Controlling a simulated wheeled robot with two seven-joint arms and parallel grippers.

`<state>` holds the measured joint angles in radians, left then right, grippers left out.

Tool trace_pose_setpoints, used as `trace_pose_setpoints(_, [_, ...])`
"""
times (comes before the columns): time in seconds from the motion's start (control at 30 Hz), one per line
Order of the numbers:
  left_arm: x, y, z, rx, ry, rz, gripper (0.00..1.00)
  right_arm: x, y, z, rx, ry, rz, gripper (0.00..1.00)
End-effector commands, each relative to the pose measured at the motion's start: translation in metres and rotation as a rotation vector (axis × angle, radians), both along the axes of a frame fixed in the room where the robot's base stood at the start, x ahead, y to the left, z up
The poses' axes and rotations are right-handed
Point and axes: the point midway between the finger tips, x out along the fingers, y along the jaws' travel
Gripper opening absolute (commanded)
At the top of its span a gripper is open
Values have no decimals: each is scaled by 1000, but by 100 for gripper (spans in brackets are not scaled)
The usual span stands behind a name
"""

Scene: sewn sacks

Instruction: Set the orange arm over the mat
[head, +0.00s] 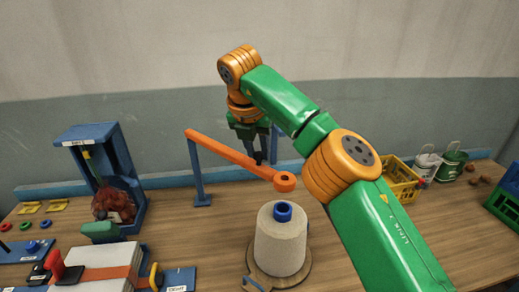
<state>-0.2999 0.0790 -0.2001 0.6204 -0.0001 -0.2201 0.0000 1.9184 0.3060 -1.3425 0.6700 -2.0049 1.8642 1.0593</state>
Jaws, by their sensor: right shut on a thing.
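The orange arm (232,154) is a long bar that slants from the top of a blue post down to a ring-shaped end at the right. The ring end is in the air behind and above a white cone spool (281,246) with a blue top. A round brown mat-like disc (257,279) lies under the spool and is mostly hidden by it. My right gripper (259,160) points down at the middle of the orange arm and is shut on it. Its fingertips are small and partly hidden. My left gripper is not in view.
A blue stand (123,168) with a reddish-brown bundle is at the left. A yellow crate (401,180), two pails (449,165) and a green crate (503,208) are at the right.

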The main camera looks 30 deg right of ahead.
Motion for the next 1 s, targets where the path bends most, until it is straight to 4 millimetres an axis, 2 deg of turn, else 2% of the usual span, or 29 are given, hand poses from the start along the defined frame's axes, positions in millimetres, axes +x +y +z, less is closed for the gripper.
trace_pose_setpoints(0.17, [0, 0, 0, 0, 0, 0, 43, -1, 1, -1, 4, 5, 3, 0])
trace_pose_setpoints(0.2, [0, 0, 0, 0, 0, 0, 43, -1, 1, -1, 4, 6, 3, 37])
trace_pose_setpoints(0.3, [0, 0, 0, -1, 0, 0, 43, -1, 1, -1, 4, 5, 3, 61])
trace_pose_setpoints(0.6, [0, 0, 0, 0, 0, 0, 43, -1, 1, 1, 2, 4, 3, 61])
trace_pose_setpoints(0.67, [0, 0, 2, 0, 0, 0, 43, -3, 4, 10, 2, 1, 4, 61])
trace_pose_setpoints(0.9, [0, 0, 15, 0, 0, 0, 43, -16, 20, 58, 1, 0, 4, 61])
trace_pose_setpoints(1.0, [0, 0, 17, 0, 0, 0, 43, -19, 23, 65, 1, 3, 4, 61])
